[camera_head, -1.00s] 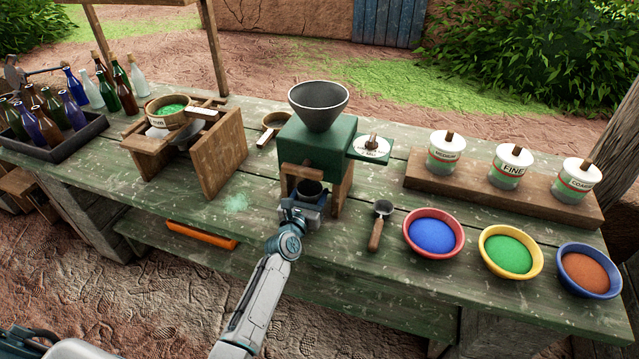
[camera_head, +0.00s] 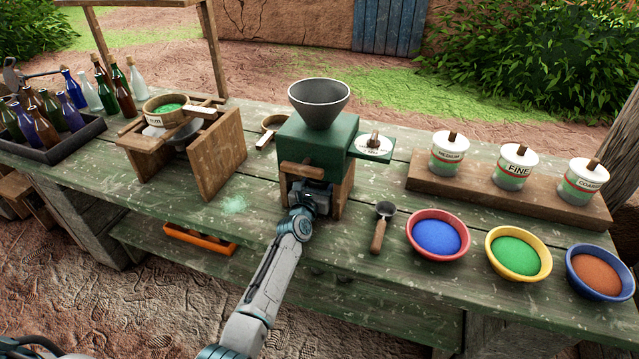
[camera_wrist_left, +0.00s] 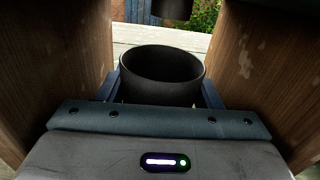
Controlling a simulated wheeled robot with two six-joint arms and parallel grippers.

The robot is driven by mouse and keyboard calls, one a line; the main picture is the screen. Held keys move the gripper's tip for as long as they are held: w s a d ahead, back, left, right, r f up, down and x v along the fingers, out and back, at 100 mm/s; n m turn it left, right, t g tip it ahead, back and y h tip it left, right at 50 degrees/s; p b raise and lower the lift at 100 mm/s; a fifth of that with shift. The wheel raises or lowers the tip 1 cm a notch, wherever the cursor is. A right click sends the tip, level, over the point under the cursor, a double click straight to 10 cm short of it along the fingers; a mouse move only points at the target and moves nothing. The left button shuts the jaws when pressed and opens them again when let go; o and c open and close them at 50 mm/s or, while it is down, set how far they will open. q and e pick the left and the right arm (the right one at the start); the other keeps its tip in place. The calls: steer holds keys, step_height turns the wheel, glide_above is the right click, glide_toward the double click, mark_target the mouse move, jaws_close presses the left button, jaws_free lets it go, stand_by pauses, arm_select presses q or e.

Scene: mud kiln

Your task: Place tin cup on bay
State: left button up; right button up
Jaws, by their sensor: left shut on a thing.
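The dark tin cup (camera_wrist_left: 160,88) stands upright with its open top showing in the left wrist view. My left gripper (camera_head: 310,192) is shut on the cup, with one finger on each side of it. In the head view the gripper is at the front opening of the green mill (camera_head: 318,150), and it hides the cup. The bay is the space under the mill between its wooden side walls (camera_wrist_left: 258,75). The cup is between these walls, with a dark round spout (camera_wrist_left: 171,8) above and beyond it. I cannot tell whether the cup touches the bench. My right gripper is not in view.
A small scoop (camera_head: 380,228) and bowls of blue (camera_head: 437,236), green (camera_head: 518,254) and orange powder (camera_head: 598,274) lie right of the mill. A wooden sieve stand (camera_head: 222,158) is to its left.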

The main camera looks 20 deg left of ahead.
arm_select(q)
steer(key=shift+f, duration=0.15)
steer(key=o, duration=1)
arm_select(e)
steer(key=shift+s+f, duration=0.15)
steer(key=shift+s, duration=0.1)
arm_select(q)
steer(key=shift+s, duration=0.2)
steer(key=s+p, duration=0.3)
steer(key=s, duration=0.7)
steer(key=shift+s+a, duration=0.15)
steer(key=shift+s, duration=0.7)
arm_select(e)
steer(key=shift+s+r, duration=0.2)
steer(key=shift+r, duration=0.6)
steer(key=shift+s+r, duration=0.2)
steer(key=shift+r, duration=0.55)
